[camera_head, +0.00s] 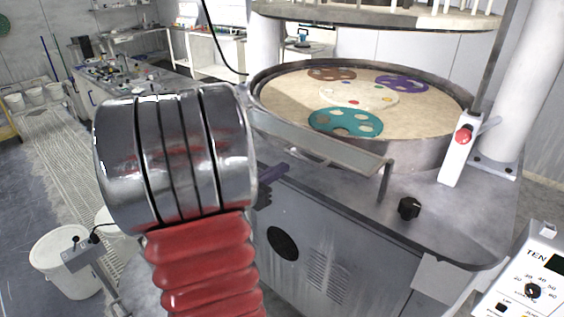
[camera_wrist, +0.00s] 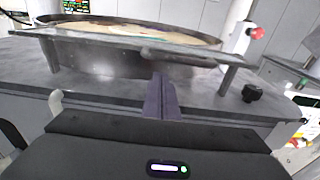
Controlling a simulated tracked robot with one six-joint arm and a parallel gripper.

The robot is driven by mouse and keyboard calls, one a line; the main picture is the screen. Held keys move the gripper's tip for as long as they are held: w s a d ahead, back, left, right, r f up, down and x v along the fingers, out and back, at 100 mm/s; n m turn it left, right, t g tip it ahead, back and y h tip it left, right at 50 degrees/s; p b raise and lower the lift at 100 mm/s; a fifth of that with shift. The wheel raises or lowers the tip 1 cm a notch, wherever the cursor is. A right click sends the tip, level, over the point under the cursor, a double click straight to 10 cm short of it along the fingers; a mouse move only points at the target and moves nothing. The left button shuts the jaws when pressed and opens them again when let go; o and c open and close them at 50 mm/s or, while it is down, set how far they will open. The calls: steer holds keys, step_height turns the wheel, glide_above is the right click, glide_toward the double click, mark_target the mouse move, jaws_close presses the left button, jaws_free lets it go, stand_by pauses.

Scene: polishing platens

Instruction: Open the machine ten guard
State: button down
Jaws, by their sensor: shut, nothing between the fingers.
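The machine ten guard (camera_head: 315,143) is a flat, see-through panel with a metal frame, lying across the front rim of the round platen (camera_head: 285,100). A bent metal bar (camera_head: 386,180) stands at its right end. In the wrist view the guard (camera_wrist: 95,40) spans the top, with a dark rounded bar (camera_wrist: 180,56) along its near edge. My gripper (camera_head: 282,170) is at the front of the machine, below and in front of the guard. In the wrist view its purple fingers (camera_wrist: 160,85) are together and empty, pointing toward the guard, apparently not touching it.
A red button on a white post (camera_head: 464,135) and a black knob (camera_head: 409,208) are at the right of the machine top. A panel marked TEN (camera_head: 535,270) is at lower right. Several coloured carrier discs (camera_head: 345,121) lie on the platen. A bucket (camera_head: 65,265) stands at left.

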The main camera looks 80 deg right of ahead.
steer(key=r+v, duration=0.1)
steer(key=v, duration=0.8)
steer(key=shift+a+f, duration=0.1)
steer(key=shift+a, duration=0.05)
stand_by(0.7)
steer(key=s+a+f+m+y, duration=0.3)
steer(key=a+f+m+y, duration=0.3)
steer(key=a+f+m, duration=0.15)
steer(key=w+a+f+m+t+y, duration=0.35)
steer(key=w+a+m, duration=0.2)
steer(key=a, duration=0.35)
steer(key=w+a+r+m+t+y, duration=0.25)
steer(key=w+a+t, duration=0.5)
steer(key=a, duration=0.65)
steer(key=w+a+r+n+t+y, duration=0.1)
steer(key=w+a+r, duration=0.1)
steer(key=a+r, duration=0.2)
steer(key=w+a+r+n+t+y, duration=0.1)
steer(key=w+a+r+n+y, duration=0.1)
steer(key=a, duration=0.7)
steer(key=shift+w+a+r+t, duration=0.3)
steer(key=shift+w+a+r, duration=0.1)
steer(key=shift+r, duration=0.45)
